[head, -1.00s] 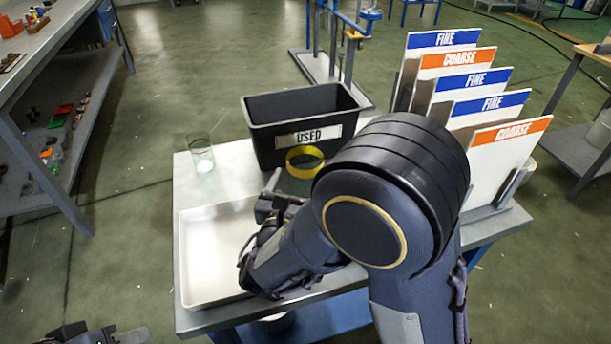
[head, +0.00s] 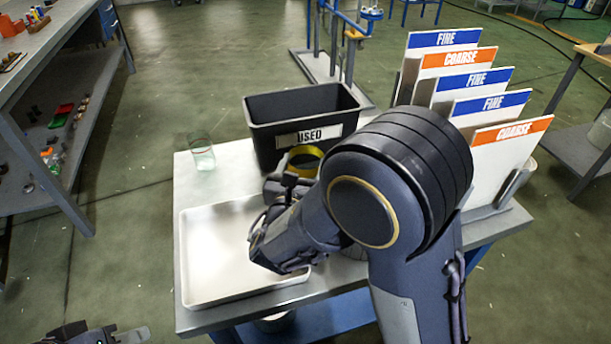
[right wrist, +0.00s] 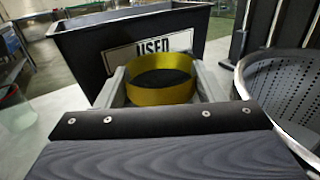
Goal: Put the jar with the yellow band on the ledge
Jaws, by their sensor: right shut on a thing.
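The jar with the yellow band (head: 305,155) is beside the front of the black USED bin, partly hidden by my right arm. Its wide yellow ring also shows in the right wrist view (right wrist: 160,95), with a dark inside. My right gripper (right wrist: 160,82) is shut on this jar, one finger on each side of the band. In the head view the right gripper (head: 292,182) is largely covered by its own wrist. My left gripper (head: 118,337) is only partly in view at the bottom left edge. I cannot tell which surface is the ledge.
The USED bin (head: 265,125) stands just behind the jar. A clear glass jar (head: 201,152) stands left of it. A white tray (head: 215,285) lies empty on the cart in front. Plates marked FINE and COARSE (head: 490,165) stand right. A perforated metal basket (right wrist: 285,85) is close right.

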